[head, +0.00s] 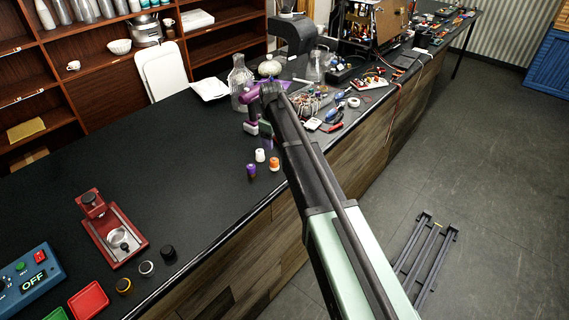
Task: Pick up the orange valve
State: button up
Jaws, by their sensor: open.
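The orange valve (275,164) is a small upright piece with an orange top, standing on the black counter (190,180) near its front edge. Beside it stand a white valve (260,155) and a purple valve (251,170), close but apart from it. My gripper (258,129) hangs from the purple end of my arm, behind these pieces in the picture. It is open with nothing seen between its fingers. Its exact height over the counter is hard to tell.
A glass bottle (240,80) and a cluttered patch of wires and tools (315,110) lie behind my gripper. The counter's middle is clear.

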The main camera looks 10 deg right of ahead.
aim_at(274, 160)
notch_tip(274, 160, down, 11)
jog(key=b, duration=1)
jog(key=shift+f+b, duration=0.1)
jog(key=shift+b, duration=0.3)
jog(key=shift+r, duration=0.25)
jog(key=c, duration=1.1)
jog(key=shift+p, duration=0.3)
